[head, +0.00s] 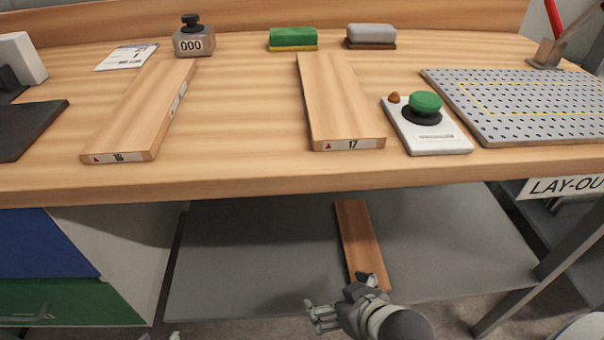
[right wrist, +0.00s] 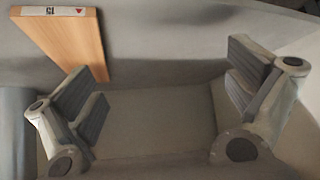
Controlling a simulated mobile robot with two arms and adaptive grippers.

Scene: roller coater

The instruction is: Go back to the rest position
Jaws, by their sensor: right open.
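My right gripper (head: 342,297) is open and empty at the bottom of the head view, in front of the low grey shelf. In the right wrist view its two fingers (right wrist: 162,88) stand wide apart with nothing between them. A wooden board (head: 358,235) lies on the shelf beyond it. In the right wrist view this board (right wrist: 62,38) is labelled 15 and lies past the left finger. Small tips of my left gripper (head: 160,337) barely show at the bottom edge; the rest is out of frame.
The wooden worktop (head: 245,110) overhangs the grey shelf (head: 245,260). It bears board 16 (head: 145,108), board 17 (head: 338,100), a green push-button box (head: 428,139), a counter (head: 194,40) and a perforated plate (head: 520,100). A drawer cabinet (head: 75,295) stands left; a table leg (head: 540,268) stands right.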

